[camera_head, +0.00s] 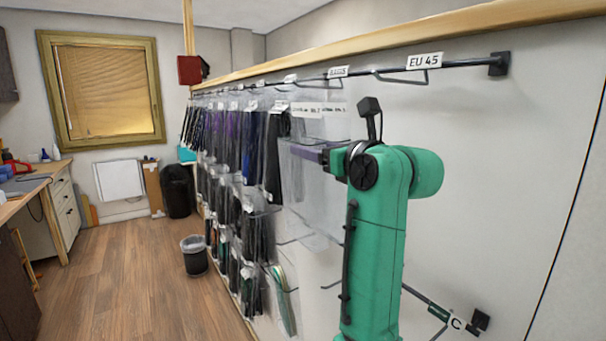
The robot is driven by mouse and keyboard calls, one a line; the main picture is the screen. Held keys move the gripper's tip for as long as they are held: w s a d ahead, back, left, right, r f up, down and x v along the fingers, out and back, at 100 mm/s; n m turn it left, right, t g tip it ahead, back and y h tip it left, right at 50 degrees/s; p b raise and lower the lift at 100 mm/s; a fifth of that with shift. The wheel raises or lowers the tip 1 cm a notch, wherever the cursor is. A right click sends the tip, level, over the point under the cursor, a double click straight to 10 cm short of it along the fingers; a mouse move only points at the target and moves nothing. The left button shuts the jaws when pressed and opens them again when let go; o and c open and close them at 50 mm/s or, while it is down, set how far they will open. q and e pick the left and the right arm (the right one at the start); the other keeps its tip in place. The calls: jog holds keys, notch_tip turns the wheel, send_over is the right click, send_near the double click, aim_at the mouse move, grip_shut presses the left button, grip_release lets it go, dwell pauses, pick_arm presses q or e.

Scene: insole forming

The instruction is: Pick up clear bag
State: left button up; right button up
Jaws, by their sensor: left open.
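Clear bags (318,212) hang on the wall rack near a label reading BAGS. They are thin and see-through, so single bags are hard to tell apart. The green arm ends in my left gripper (304,151), which points left into the space beside the hanging clear bags. Its jaws are open, and its fingers partly overlap the clear plastic. I cannot tell whether they touch a bag. My right gripper is not in view.
Rows of dark and purple packaged insoles (240,150) hang left of the bags. An EU 45 label (424,61) marks an empty hook. A bin (194,255) stands on the open wooden floor, and a workbench (22,188) stands far left.

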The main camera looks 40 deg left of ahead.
pick_arm(q)
jog(key=p+x, duration=0.1)
jog(key=x, duration=0.1)
jog(key=p+x, duration=0.1)
jog(key=x, duration=0.2)
jog(key=shift+s+f, duration=0.15)
jog(key=shift+s, duration=0.05)
jog(key=shift+w+d, duration=0.1)
jog(key=shift+d, duration=0.2)
grip_shut()
